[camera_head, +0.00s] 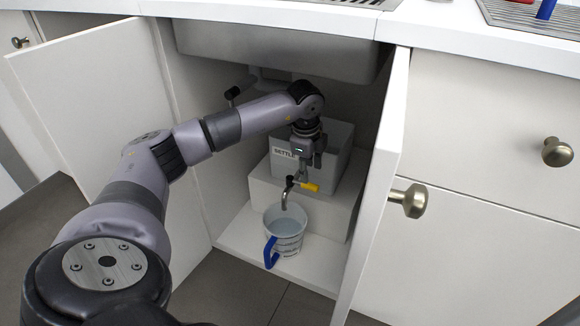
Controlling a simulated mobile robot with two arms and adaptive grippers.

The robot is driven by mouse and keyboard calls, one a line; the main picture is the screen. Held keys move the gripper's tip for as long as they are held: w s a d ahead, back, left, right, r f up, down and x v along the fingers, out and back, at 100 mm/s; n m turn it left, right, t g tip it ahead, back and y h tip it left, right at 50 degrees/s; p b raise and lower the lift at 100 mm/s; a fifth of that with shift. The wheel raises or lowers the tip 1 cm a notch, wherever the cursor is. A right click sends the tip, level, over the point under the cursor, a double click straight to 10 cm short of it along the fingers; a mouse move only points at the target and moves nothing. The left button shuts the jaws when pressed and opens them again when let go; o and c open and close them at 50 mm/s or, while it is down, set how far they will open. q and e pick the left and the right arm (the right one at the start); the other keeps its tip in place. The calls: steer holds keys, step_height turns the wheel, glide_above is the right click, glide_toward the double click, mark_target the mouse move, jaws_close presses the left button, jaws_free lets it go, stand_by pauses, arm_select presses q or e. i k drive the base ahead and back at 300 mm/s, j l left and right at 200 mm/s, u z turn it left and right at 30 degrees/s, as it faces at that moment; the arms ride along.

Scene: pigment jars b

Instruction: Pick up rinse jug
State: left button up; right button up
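The rinse jug (287,238) is a whitish, open-topped jug with dark markings and a blue handle (270,252). It stands upright on the floor of the open cabinet under the sink, its handle toward the front left. Pale liquid seems to show inside it. The spout of a metal tap (286,194) with a yellow lever (311,187) hangs over its mouth. My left gripper (304,172) points down just above the tap, above and apart from the jug. Its fingers are small and merge with the tap, so their opening is unclear. My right gripper is not in view.
A box labelled "SETTL…" (337,150) sits on a white block (340,205) behind the tap. The open right door (378,190) and left door (95,110) flank the cabinet. The sink basin (270,50) hangs overhead. Free cabinet floor (240,235) shows left of the jug.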

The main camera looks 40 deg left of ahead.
mark_target(285, 230)
steer(key=k, duration=1)
